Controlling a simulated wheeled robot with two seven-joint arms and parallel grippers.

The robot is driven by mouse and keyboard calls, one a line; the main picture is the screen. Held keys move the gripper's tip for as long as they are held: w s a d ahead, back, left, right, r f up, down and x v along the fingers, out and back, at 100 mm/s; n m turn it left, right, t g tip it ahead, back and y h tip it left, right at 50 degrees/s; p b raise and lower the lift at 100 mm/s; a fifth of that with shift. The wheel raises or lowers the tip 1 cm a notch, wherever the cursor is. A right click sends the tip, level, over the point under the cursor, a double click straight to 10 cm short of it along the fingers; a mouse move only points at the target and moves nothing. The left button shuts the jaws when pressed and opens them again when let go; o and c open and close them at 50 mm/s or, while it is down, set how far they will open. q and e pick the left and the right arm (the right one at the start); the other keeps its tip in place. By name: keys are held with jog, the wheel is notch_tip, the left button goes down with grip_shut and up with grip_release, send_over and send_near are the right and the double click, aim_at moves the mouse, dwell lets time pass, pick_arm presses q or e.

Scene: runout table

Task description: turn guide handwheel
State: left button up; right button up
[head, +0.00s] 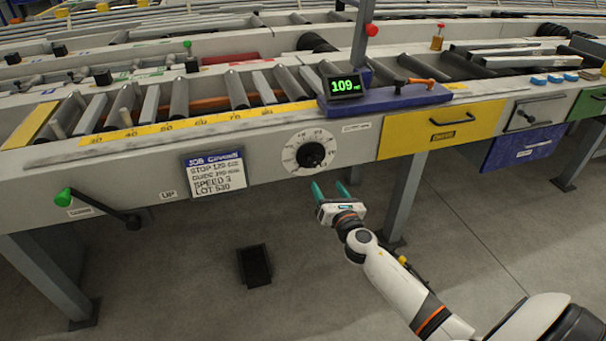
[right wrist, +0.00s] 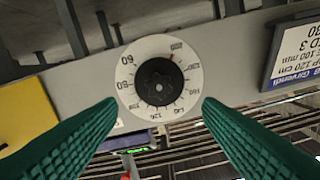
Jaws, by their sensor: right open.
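The guide handwheel is a black knob (head: 310,155) on a round white numbered dial (head: 291,162) on the front of the runout table. It also shows in the right wrist view, where the black knob (right wrist: 158,81) sits inside the white dial (right wrist: 187,60). My right gripper (head: 331,186) is open, with teal fingers, just below and in front of the dial. In the right wrist view its fingers (right wrist: 158,106) lie to either side of the dial's lower part, apart from the knob, with nothing between them. My left gripper is not in view.
A job card (head: 215,173) hangs left of the dial. A green-knobbed crank lever (head: 100,206) sticks out at the far left. A display (head: 346,86) reads 109 above the dial. A yellow drawer (head: 440,130) is to the right. A black floor pedal (head: 254,266) lies below.

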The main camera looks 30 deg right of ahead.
aim_at(315, 164)
jog(key=b+x, duration=0.1)
jog(key=x, duration=0.8)
jog(key=shift+w+d+f+b, duration=0.15)
jog(key=shift+w+d+b, duration=0.05)
jog(key=shift+b, duration=0.2)
jog(key=shift+w+d, duration=0.1)
jog(key=shift+w, duration=0.45)
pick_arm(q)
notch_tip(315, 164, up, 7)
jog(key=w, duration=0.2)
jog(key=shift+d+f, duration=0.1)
pick_arm(e)
jog(key=shift+c, duration=0.3)
jog(key=c, duration=0.9)
